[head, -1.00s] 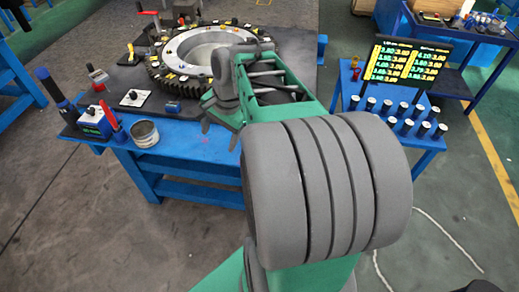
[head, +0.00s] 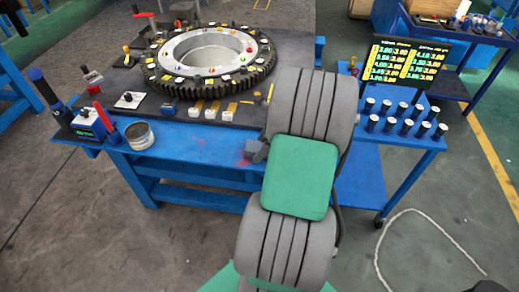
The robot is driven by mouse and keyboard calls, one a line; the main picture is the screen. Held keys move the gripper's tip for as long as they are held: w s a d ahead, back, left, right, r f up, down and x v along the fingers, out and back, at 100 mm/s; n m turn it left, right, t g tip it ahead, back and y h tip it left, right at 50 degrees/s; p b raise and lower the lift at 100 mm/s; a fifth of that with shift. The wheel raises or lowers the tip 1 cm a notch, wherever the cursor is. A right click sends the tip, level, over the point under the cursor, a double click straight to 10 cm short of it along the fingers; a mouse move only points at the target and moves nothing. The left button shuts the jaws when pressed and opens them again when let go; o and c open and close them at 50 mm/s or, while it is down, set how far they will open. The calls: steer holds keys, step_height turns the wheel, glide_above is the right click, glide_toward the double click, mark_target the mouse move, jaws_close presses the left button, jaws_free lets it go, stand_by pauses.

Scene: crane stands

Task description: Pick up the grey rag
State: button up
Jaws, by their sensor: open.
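I cannot make out a grey rag for certain in the head view. My arm covers the right part of the blue workbench (head: 200,148), where a rag could be hidden. My gripper (head: 256,150) shows only as a small, dark grey, angular piece beside my arm, over the bench's front edge. The rest of it is behind the arm links. I see nothing held in the part that shows.
A large toothed ring (head: 165,80) lies on the bench's dark top. A metal tin (head: 139,135) and a blue box (head: 92,122) stand at the front left. A blue side table (head: 358,165) at right bears several dark cylinders and a number board (head: 405,62).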

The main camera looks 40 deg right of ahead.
mark_target(257, 147)
steer(key=shift+f+p, duration=0.2)
steer(key=shift+p, duration=0.15)
stand_by(0.5)
steer(key=c, duration=1.6)
steer(key=shift+b, duration=0.3)
steer(key=shift+r, duration=0.4)
steer(key=r, duration=0.3)
steer(key=shift+s+r, duration=0.25)
steer(key=shift+r, duration=0.1)
steer(key=s+a+r, duration=0.4)
steer(key=s+r, duration=0.5)
steer(key=s, duration=0.4)
steer(key=shift+p, duration=0.3)
